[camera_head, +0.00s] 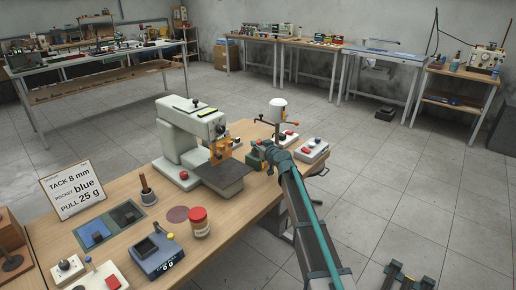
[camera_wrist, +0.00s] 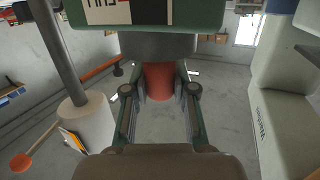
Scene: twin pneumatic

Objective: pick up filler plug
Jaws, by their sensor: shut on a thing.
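The filler plug looks to be the orange-red cylinder (camera_wrist: 159,82) in the wrist view. It sits between the two fingers of my gripper (camera_wrist: 160,92), which is shut on it. Its top meets a grey block (camera_wrist: 165,46) under a green body (camera_wrist: 210,20), and I cannot tell whether it is still joined to it. In the head view my gripper (camera_head: 264,154) is at the right of the white press-like machine (camera_head: 182,130), beside a green body. The plug is hard to make out there.
A white cylinder on a post (camera_head: 277,108) with a red-tipped bar stands close behind my gripper. A grey box with buttons (camera_head: 312,150) is to its right. A red-lidded jar (camera_head: 199,222), a sign (camera_head: 73,190) and a blue-grey device (camera_head: 158,250) are on the near bench.

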